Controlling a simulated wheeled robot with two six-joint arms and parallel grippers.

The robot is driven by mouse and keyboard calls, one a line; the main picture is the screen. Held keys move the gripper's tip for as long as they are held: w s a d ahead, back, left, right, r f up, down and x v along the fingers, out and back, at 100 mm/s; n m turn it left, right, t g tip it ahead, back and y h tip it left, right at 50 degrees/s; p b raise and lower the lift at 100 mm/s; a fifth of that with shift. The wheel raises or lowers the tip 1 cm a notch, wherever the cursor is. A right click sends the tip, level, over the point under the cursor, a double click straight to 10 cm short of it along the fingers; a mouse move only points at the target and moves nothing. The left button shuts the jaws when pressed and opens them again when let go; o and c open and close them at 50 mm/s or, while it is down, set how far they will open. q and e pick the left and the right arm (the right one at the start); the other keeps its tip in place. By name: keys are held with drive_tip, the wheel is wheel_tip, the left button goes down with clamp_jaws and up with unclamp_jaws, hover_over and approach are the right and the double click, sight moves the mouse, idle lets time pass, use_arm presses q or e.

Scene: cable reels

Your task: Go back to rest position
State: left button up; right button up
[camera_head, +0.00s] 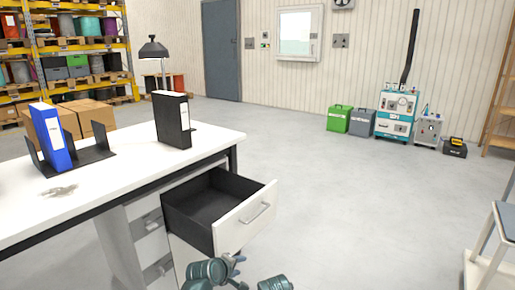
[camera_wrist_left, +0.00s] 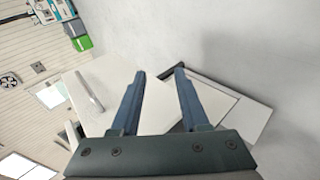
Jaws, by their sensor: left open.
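My left gripper (camera_head: 236,262) is low in the head view, just in front of the open desk drawer's (camera_head: 245,217) front panel. In the left wrist view its two blue fingers (camera_wrist_left: 160,74) are apart with nothing held between them. The white drawer front and its handle (camera_wrist_left: 90,92) show beyond the fingers, and I cannot tell whether they touch. The drawer is pulled out and its dark inside looks empty. My right gripper is not seen; a teal arm part shows at the bottom edge of the head view.
The white desk (camera_head: 110,190) holds a blue binder (camera_head: 50,138) in a black holder, a black binder (camera_head: 172,120), a lamp (camera_head: 154,50) and small metal items (camera_head: 60,190). A grey-topped stand (camera_head: 503,225) is at the right. The floor between is clear.

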use_arm(q)
drive_tip(key=s+a+f+m+g+y, duration=0.2)
drive_tip(key=s+a+f+m+g, duration=0.25)
drive_tip(key=s+m, duration=0.2)
drive_tip(key=s+a+f+m+g+y, duration=0.2)
drive_tip(key=s+a+f+m+g, duration=0.15)
drive_tip(key=s+a+m, duration=0.35)
drive_tip(key=s+d+r+m+g+y+p, duration=0.1)
drive_tip(key=s+d+r+p, duration=0.3)
drive_tip(key=d, duration=0.2)
drive_tip(key=s+d+r+m+p, duration=0.1)
drive_tip(key=s+d+r+p, duration=0.2)
drive_tip(key=d, duration=0.3)
wheel_tip(320, 180, up, 37)
drive_tip(key=p, duration=3.6)
drive_tip(key=shift+s+p, duration=0.15)
drive_tip(key=shift+p, duration=0.25)
